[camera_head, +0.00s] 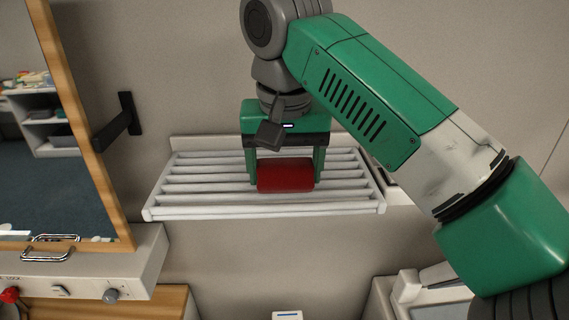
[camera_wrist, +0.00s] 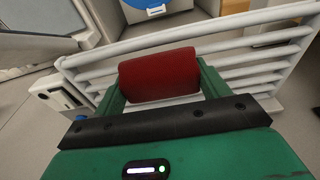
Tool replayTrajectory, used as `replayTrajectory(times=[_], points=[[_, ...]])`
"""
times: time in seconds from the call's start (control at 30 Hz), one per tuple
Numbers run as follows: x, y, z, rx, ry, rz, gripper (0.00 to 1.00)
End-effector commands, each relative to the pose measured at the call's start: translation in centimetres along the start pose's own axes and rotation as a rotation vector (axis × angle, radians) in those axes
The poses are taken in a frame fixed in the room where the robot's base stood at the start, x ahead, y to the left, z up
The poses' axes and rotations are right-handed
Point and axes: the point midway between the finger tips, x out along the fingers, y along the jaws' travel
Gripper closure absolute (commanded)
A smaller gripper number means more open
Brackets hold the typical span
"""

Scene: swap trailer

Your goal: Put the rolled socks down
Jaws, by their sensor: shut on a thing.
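The rolled socks are a dark red roll (camera_head: 285,176) held crosswise between the fingers of my green gripper (camera_head: 285,172). In the head view they appear in front of a white slatted rack (camera_head: 190,188) on the wall. In the wrist view the red roll (camera_wrist: 159,75) lies between the two green fingers of my gripper (camera_wrist: 160,80), with the rack's white slats (camera_wrist: 255,60) behind it. My gripper is shut on the roll. I cannot tell whether the roll touches the slats.
The rack's slats are bare on both sides of the roll. A wood-framed opening (camera_head: 85,120) and a black wall bracket (camera_head: 118,124) are at the left. A panel with knobs (camera_head: 110,280) is at lower left. A blue round thing (camera_wrist: 142,3) shows beyond the rack.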

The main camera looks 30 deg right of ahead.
Motion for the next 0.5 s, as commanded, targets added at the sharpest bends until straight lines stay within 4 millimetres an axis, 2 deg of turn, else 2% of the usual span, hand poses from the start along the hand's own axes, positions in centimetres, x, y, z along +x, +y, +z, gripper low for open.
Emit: replayTrajectory(times=[0.1,0.43,0.47,0.5], points=[[0.73,-0.04,0.15,-0.002,0.001,0.000,0.48],[1.20,-0.09,0.22,-0.002,0.001,-0.002,0.48],[1.08,-0.08,0.20,-0.002,0.002,-0.001,0.20],[1.06,-0.08,0.20,-0.002,0.002,-0.001,0.12]])
